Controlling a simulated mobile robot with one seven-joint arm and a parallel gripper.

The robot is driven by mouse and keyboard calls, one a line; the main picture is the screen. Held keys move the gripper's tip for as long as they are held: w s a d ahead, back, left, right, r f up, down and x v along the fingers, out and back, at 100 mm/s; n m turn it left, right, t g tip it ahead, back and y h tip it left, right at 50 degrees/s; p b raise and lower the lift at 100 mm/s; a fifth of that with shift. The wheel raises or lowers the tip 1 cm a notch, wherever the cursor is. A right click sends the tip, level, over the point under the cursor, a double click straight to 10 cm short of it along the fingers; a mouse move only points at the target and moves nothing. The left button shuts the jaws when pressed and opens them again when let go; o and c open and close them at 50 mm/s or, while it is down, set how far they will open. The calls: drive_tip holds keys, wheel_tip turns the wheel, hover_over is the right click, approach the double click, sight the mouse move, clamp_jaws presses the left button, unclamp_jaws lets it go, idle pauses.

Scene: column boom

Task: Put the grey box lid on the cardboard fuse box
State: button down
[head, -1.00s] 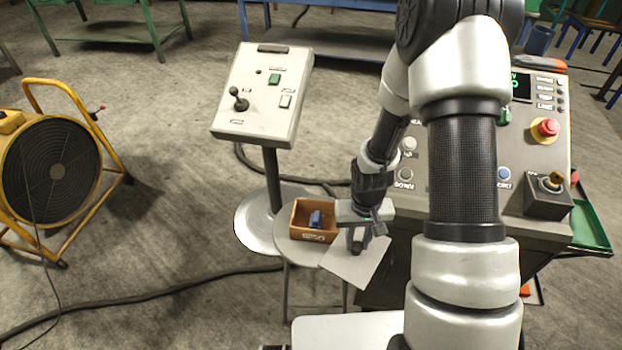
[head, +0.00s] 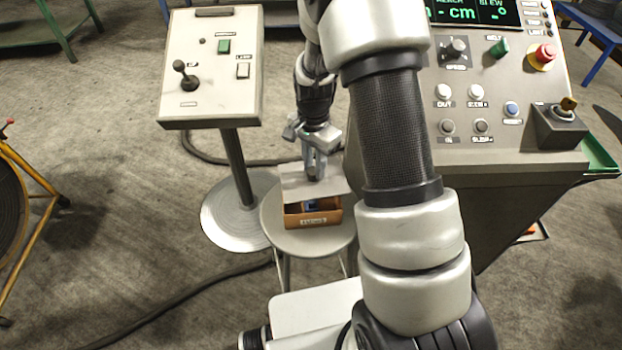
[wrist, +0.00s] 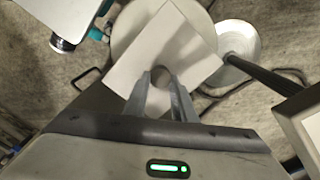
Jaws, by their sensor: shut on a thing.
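The cardboard fuse box (head: 313,218) is a small open brown box with a label on its front, on a round grey stool. Something blue shows inside it. The grey box lid (head: 297,181) is a flat pale plate over the back part of the box; the front part stays uncovered. Whether the lid touches the box I cannot tell. My gripper (head: 316,175) points down and is shut on the lid's grip. In the wrist view the lid (wrist: 185,45) lies ahead of the fingers (wrist: 161,85) and hides the box.
The round stool (head: 280,238) has bare top around the box. A pedestal panel with a joystick (head: 213,70) stands behind left. A large console (head: 490,130) stands to the right, close to my arm. A yellow-framed fan (head: 15,200) is at the far left.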

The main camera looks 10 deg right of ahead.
sight(312, 181)
drive_tip(key=shift+w+f+m, duration=0.15)
drive_tip(key=shift+w+m, duration=0.25)
drive_tip(key=shift+m, duration=0.2)
drive_tip(key=shift+a+f+b, duration=0.1)
drive_tip(key=shift+f+b, duration=1.8)
drive_tip(key=shift+f, duration=0.45)
drive_tip(key=shift+f, duration=0.2)
drive_tip(key=shift+f+b, duration=0.3)
drive_tip(key=shift+f, duration=0.1)
drive_tip(key=shift+f, duration=0.2)
drive_tip(key=shift+f+b, duration=0.4)
drive_tip(key=shift+f, duration=0.05)
drive_tip(key=c, duration=1.4)
unclamp_jaws()
